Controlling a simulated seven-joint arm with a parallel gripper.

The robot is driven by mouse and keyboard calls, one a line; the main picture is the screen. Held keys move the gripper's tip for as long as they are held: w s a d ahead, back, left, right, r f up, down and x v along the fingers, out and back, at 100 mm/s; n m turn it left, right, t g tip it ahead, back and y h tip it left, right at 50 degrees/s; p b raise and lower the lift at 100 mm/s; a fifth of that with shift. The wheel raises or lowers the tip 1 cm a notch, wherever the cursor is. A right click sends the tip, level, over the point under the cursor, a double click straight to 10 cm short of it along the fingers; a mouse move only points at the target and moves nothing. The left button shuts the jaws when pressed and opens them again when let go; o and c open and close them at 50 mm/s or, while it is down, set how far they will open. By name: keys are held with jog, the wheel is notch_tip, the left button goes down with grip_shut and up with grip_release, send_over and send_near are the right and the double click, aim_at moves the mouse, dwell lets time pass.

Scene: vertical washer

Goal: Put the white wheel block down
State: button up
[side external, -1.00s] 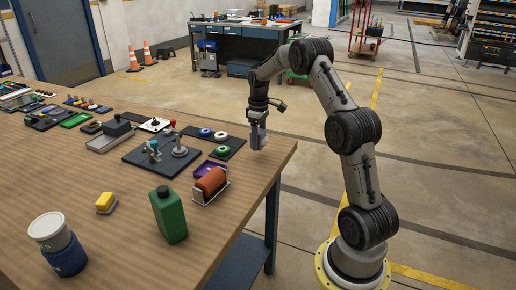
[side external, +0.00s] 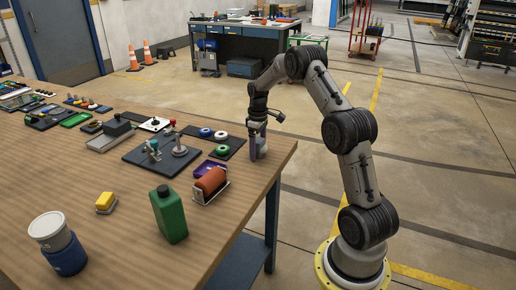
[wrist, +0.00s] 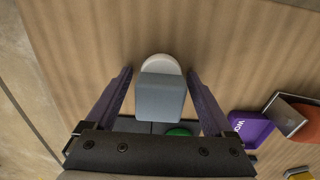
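The white wheel block shows in the wrist view as a grey block (wrist: 160,97) with a white round part (wrist: 160,65) at its far end. It appears to stand on the wooden table near the corner. My gripper (wrist: 160,88) is open around it, one purple-grey finger on each side, with a visible gap between each finger and the block. In the side view my gripper (side external: 257,152) is low at the table's right corner, and its fingers largely hide the block.
Close by, a black plate (side external: 235,143) carries white, blue and green round pieces. A purple box (side external: 210,168) and an orange roll in a holder (side external: 210,183) lie nearer the camera.

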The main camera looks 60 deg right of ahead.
aim_at(258, 140)
jog(key=shift+r, duration=0.1)
notch_tip(258, 140, up, 12)
jog(key=shift+f, duration=0.2)
jog(key=shift+a+r, duration=0.15)
jog(key=shift+r, duration=0.2)
jog(key=s+a+r+t+h, duration=0.1)
jog(key=s+a+r, duration=0.2)
jog(key=a+r, duration=0.5)
jog(key=s+a+r+t, duration=0.1)
jog(key=s+a+r, duration=0.2)
jog(key=a, duration=0.8)
jog(key=s+a+f+t, duration=0.1)
jog(key=s+a+f, duration=0.1)
jog(key=s+a, duration=0.5)
jog(key=s+a+f+t+y, duration=0.1)
jog(key=s+a+t, duration=0.1)
jog(key=s+a, duration=0.4)
jog(key=s, duration=0.4)
jog(key=shift+s+a+f+t, duration=0.2)
jog(key=shift+a+f+t, duration=0.1)
jog(key=shift+a+f, duration=0.05)
